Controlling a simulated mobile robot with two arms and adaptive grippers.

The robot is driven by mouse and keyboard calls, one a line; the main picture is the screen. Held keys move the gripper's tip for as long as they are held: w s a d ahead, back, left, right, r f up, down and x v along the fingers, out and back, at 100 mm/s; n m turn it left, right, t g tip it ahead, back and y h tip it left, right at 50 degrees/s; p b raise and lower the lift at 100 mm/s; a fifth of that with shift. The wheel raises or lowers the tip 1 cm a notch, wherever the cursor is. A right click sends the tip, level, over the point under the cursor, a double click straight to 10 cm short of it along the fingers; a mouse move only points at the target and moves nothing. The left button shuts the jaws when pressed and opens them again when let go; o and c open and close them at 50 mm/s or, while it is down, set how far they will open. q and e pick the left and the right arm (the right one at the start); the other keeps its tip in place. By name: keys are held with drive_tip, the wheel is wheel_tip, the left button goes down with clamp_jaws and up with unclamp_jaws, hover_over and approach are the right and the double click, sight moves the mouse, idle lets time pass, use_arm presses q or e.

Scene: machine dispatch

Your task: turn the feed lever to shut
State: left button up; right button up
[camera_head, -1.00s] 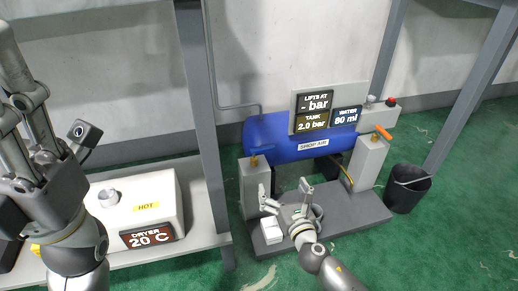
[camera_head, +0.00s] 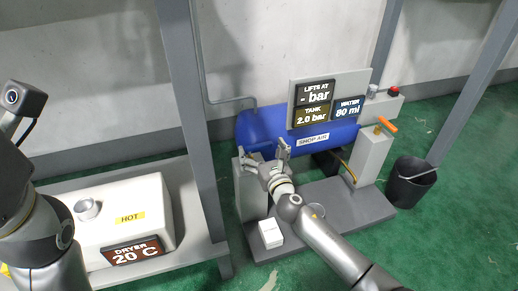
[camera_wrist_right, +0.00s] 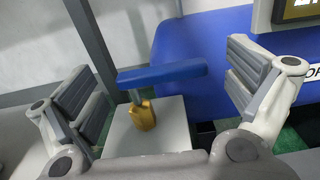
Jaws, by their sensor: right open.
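A blue lever (camera_wrist_right: 163,73) on a brass valve stem (camera_wrist_right: 142,113) stands on top of a pale pedestal (camera_wrist_right: 165,138) in the right wrist view. The lever lies nearly crosswise between the spread fingers of my right gripper (camera_head: 266,154), with gaps visible on both sides. My right gripper is open and empty. An orange lever (camera_head: 387,124) sits on the right pedestal (camera_head: 371,155). I cannot tell from any label which lever is the feed. My left fingers are out of view.
The blue tank (camera_head: 258,126) stands behind the pedestals, with display panels above it reading 2.0 bar and 80 ml. A white box (camera_head: 270,233) is on the grey base (camera_head: 345,208). A black bucket (camera_head: 410,182) stands right. The dryer (camera_head: 150,205) is left, beside a post (camera_head: 190,110).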

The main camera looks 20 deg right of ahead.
drive_tip(key=shift+w, duration=1.05)
drive_tip(key=c, duration=1.5)
drive_tip(key=shift+o, duration=0.2)
